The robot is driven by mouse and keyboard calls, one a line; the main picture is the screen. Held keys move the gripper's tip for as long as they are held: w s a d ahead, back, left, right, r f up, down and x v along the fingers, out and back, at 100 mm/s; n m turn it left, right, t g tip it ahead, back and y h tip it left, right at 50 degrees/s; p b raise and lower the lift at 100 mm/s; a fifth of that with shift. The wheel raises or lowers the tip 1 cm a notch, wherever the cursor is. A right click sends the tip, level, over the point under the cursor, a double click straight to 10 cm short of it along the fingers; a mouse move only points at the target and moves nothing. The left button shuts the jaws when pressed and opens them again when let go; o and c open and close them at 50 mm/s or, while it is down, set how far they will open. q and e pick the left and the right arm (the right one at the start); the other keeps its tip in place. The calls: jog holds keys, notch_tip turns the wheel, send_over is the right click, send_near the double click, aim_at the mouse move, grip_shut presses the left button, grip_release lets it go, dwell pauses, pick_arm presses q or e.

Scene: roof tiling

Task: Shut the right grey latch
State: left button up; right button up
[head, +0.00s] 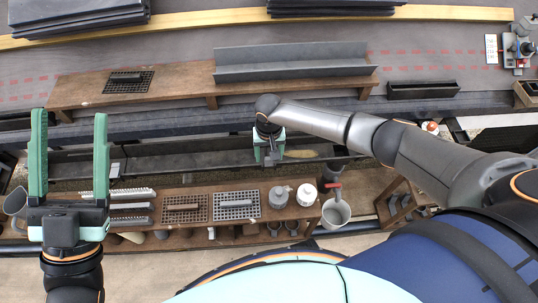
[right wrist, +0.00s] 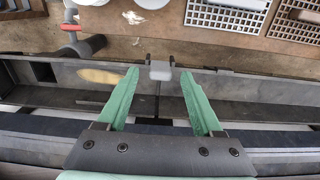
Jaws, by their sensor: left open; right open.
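In the right wrist view a small light-grey block, which looks like the grey latch (right wrist: 160,70), sits at the gutter's (right wrist: 240,88) edge with a dark bar (right wrist: 158,103) running from it across the channel. My right gripper (right wrist: 160,76) is open above the gutter, one green finger on each side of the latch, with gaps visible. In the head view my right gripper (head: 269,158) points down at the long dark gutter (head: 190,161) and hides the latch there. I cannot tell whether the latch is shut. My left gripper (head: 70,120) is open, empty and raised at the left.
A brown bench (head: 170,238) in front holds grates (head: 236,205), a grey pot (head: 279,197) and a white pot (head: 306,194). A grey bucket (head: 335,214) stands to their right. A yellowish patch (head: 301,154) lies in the gutter. Behind, a wooden plank (head: 185,86) carries a grey channel (head: 292,62).

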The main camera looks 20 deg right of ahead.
jog(key=shift+f, duration=0.15)
grip_shut()
dwell(0.6)
